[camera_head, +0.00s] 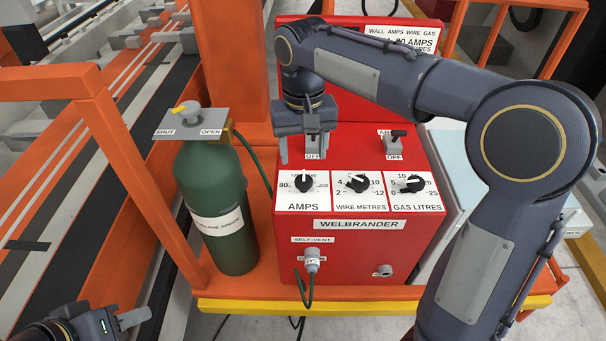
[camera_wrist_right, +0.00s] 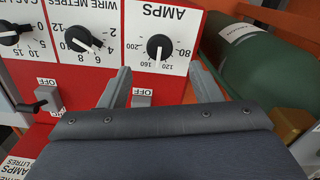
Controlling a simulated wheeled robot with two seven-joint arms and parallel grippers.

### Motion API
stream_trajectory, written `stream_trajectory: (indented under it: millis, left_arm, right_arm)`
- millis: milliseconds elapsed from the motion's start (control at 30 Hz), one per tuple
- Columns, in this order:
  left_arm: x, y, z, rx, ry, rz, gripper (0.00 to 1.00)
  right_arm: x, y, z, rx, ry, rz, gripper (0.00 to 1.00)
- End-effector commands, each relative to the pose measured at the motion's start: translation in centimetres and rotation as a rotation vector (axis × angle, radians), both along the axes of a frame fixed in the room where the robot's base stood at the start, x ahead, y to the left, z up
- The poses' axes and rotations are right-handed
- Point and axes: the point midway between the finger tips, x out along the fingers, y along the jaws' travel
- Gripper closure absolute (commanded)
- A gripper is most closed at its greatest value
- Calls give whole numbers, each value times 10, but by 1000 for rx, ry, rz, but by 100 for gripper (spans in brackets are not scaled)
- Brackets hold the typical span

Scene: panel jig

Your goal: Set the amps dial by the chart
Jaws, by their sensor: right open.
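The amps dial (camera_head: 304,183) is a black knob on the white AMPS plate of the red welder. Its pointer is up, and in the wrist view the dial (camera_wrist_right: 160,47) points between 120 and 160. The chart (camera_head: 405,36) stands behind; it is headed WALL AMPS WIRE GAS and my right arm hides much of it. My right gripper (camera_head: 304,155) is open and empty, just above the AMPS plate, in front of a switch marked OFF; its fingers (camera_wrist_right: 158,88) point toward the panel, apart from the dial. My left gripper (camera_head: 132,318) is at the bottom left, its jaws unclear.
The wire dial (camera_head: 358,184) and gas dial (camera_head: 411,184) sit right of the amps dial. Another switch (camera_head: 395,143) is above them. A green gas cylinder (camera_head: 216,205) with a SHUT/OPEN valve stands left, its hose running to the welder. Orange frame (camera_head: 100,130) surrounds the left side.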

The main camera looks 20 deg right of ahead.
Motion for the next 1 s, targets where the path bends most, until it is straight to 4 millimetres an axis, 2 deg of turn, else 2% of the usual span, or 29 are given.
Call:
stream_trajectory:
  millis: [300, 433, 600, 833, 1000]
  left_arm:
    - [0, 0, -5, 0, 0, 0, 64]
    - [0, 0, -5, 0, 0, 0, 64]
    - [0, 0, -6, 0, 0, 0, 64]
    - [0, 0, -6, 0, 0, 0, 64]
    - [0, 0, -6, 0, 0, 0, 64]
  right_arm:
    - [0, 0, -49, -3, 4, 0, 42]
    - [0, 0, -65, -1, 2, 0, 42]
    - [0, 0, -74, 0, 0, -1, 42]
    - [0, 0, -74, 0, 0, -1, 42]
    - [0, 0, -74, 0, 0, -1, 63]
